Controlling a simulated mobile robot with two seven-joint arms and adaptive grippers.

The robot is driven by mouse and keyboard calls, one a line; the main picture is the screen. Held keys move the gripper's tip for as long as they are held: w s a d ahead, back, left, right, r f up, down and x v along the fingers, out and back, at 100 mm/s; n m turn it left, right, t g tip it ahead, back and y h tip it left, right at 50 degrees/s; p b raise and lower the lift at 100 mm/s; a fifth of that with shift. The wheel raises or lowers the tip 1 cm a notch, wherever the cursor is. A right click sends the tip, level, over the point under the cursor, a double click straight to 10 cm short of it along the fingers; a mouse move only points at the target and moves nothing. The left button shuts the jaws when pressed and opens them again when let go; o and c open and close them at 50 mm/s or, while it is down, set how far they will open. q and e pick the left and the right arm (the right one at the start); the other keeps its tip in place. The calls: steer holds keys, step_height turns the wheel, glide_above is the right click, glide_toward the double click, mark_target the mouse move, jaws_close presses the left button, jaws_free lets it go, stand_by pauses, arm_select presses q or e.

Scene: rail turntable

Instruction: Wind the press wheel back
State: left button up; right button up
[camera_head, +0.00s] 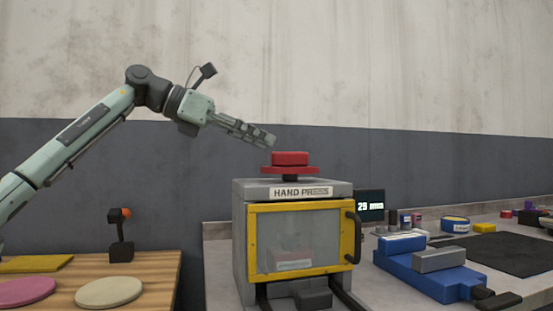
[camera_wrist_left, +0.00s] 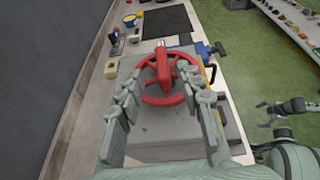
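The hand press (camera_head: 243,205) is a grey box with a yellow-framed window. The red press wheel (camera_head: 268,170) lies flat on top, with a raised red bar (camera_head: 290,158) across it. From above, the wheel (camera_wrist_left: 148,98) shows as a spoked ring. My left gripper (camera_head: 270,138) comes in from the upper left, angled down, its fingertips just above and left of the bar. In the left wrist view, its fingers (camera_wrist_left: 165,85) are spread wide on either side of the wheel, with nothing held between them. Contact with the wheel does not show.
A small display (camera_head: 370,205), seemingly reading 25 mm, stands behind the press. A blue fixture (camera_head: 425,277) and a dark mat (camera_head: 500,253) lie to the right. A wooden table (camera_head: 155,268) with coloured discs stands left.

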mark_target(290, 153)
arm_select(q)
steer(key=shift+a+f, duration=0.1)
steer(key=x, duration=0.7)
steer(key=shift+d, duration=0.4)
jaws_close()
